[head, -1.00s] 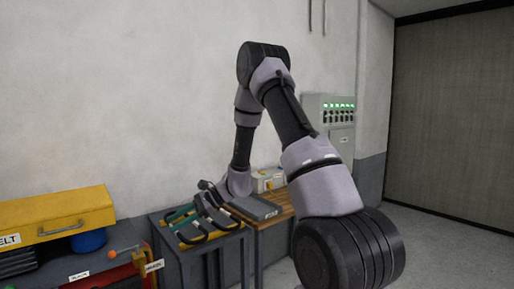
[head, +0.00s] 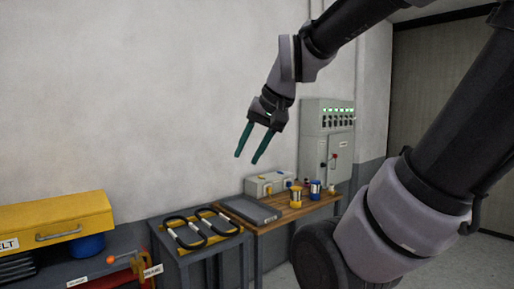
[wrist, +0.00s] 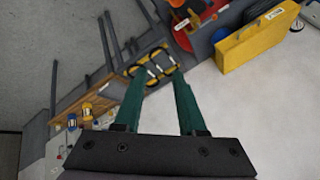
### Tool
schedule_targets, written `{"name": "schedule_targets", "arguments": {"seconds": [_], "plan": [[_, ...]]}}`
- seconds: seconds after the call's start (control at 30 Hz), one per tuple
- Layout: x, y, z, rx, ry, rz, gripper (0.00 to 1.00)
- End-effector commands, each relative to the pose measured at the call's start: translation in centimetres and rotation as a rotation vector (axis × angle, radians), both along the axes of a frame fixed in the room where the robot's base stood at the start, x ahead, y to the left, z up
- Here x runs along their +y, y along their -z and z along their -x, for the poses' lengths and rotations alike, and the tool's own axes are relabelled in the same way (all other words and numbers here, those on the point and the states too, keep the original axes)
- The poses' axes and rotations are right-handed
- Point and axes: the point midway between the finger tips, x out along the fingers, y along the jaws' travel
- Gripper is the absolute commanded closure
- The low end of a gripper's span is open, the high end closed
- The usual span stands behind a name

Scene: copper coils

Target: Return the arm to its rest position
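My gripper (head: 254,144) has two green fingers, held apart with nothing between them. In the head view it hangs in the air in front of the pale wall, above and behind the small grey stand (head: 172,244). In the wrist view the open fingers (wrist: 163,88) point toward the stand. My arm comes in from the right side of the head view, bent high, and touches nothing that I can see.
A wooden table (head: 290,214) holds a grey flat case (head: 249,210), a light box and small yellow and blue spools. A yellow toolbox (head: 52,220) is at left. A grey electrical cabinet (head: 326,145) stands behind.

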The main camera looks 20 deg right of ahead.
Motion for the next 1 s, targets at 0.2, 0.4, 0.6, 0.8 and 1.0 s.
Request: {"name": "schedule_targets", "arguments": {"seconds": [0.2, 0.4, 0.6, 0.8, 1.0], "plan": [[-1.29, -0.90, 1.42, -0.075, 0.003, 0.066, 0.60], [-1.32, -0.91, 1.41, -0.076, 0.002, 0.066, 0.60], [-1.31, -0.92, 1.40, -0.075, 0.002, 0.066, 0.60], [-1.29, -0.92, 1.39, -0.075, 0.003, 0.066, 0.60], [-1.29, -0.92, 1.39, -0.075, 0.002, 0.065, 0.60]]}}
